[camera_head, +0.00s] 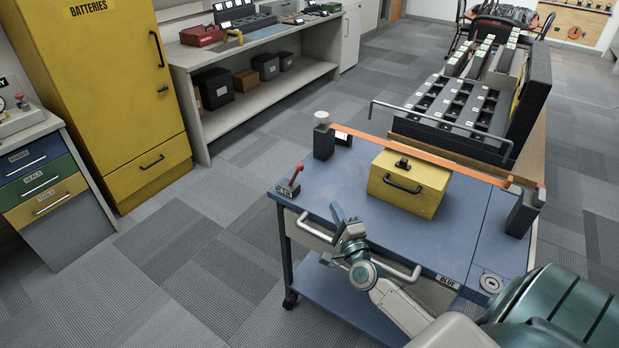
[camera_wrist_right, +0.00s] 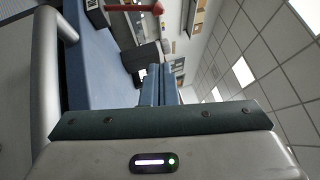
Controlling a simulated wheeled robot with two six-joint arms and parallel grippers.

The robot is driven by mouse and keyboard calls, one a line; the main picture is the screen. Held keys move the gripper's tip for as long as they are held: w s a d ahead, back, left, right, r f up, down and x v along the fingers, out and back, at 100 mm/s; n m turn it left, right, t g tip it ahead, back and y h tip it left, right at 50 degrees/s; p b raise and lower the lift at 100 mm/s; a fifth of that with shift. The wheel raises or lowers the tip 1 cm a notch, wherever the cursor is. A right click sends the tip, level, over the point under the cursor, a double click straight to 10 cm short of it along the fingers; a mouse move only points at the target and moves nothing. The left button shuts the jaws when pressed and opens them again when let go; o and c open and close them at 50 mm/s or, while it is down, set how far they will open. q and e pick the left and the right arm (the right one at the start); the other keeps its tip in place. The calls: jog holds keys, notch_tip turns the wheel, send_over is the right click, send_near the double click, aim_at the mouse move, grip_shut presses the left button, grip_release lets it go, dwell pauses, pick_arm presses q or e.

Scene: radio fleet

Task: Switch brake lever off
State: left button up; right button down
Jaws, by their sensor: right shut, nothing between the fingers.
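The brake lever (camera_head: 291,181), with a red-tipped handle on a dark base, stands at the left corner of the blue cart (camera_head: 335,185). Its handle tilts up to the right in the head view. A red bar at the top of the right wrist view (camera_wrist_right: 128,8) looks like the same handle. My right gripper (camera_head: 338,212) is shut and empty, above the cart's front edge, to the right of and apart from the lever. Its blue fingers (camera_wrist_right: 163,82) are together in the wrist view. My left gripper is out of view.
A yellow case (camera_head: 425,200) sits on the cart under an orange bar (camera_head: 430,158). Metal handles (camera_head: 308,228) run along the cart's front. A yellow cabinet (camera_head: 95,90) and a workbench (camera_head: 255,45) stand behind. Carpet left of the cart is clear.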

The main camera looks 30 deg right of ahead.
aim_at(295, 175)
jog(key=p+x, duration=0.1)
jog(key=x, duration=0.8)
jog(key=w, duration=0.1)
jog(key=w+a, duration=0.1)
jog(key=w+a+r, duration=0.1)
jog(key=w, duration=0.1)
jog(key=shift+w+p, duration=0.1)
jog(key=shift+p, duration=0.3)
